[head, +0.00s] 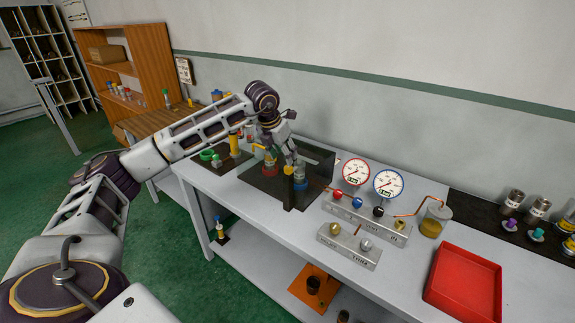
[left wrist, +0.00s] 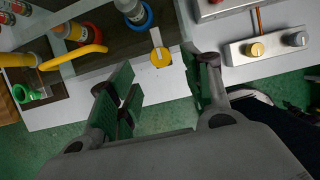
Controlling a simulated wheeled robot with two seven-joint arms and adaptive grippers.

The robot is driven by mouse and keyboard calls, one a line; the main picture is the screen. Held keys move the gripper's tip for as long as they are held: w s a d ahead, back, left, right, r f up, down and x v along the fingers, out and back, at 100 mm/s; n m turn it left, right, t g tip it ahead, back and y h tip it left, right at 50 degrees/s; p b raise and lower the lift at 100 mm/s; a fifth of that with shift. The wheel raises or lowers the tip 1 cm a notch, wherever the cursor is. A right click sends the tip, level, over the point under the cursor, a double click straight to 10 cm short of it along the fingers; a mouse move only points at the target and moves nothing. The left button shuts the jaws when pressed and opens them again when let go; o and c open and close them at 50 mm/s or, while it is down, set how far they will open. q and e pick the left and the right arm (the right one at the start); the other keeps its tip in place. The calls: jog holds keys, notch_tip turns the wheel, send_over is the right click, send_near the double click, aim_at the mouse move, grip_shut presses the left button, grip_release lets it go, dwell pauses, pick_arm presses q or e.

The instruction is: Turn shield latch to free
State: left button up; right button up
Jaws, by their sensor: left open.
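The shield latch (head: 288,170) is a yellow disc at the front of the dark vise station. In the left wrist view the latch (left wrist: 160,57) shows its yellow disc with a pale tab pointing up, away from my fingers. A dark see-through shield (head: 318,165) stands around the vises, which hold red and blue parts. My left gripper (head: 288,155) is over the station, just above the latch. In the left wrist view its fingers (left wrist: 165,88) are spread apart and empty, with the latch between and beyond the tips. My right gripper is out of view.
Right of the station stand a red gauge (head: 356,171), a blue gauge (head: 388,183) and a block with knobs (head: 349,245). A red tray (head: 464,284) lies further right. A yellow post (head: 234,146) and green ring (head: 207,155) are at left. The table front is mostly clear.

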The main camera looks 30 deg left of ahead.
aim_at(288, 168)
pick_arm(q)
jog(key=x, duration=0.5)
jog(key=shift+f+p, duration=0.15)
jog(key=shift+p, duration=0.15)
jog(key=shift+w+f, duration=0.25)
jog(key=shift+f, duration=0.4)
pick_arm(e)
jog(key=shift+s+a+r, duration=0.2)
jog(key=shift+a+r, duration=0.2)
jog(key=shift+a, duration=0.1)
pick_arm(q)
jog(key=c, duration=1)
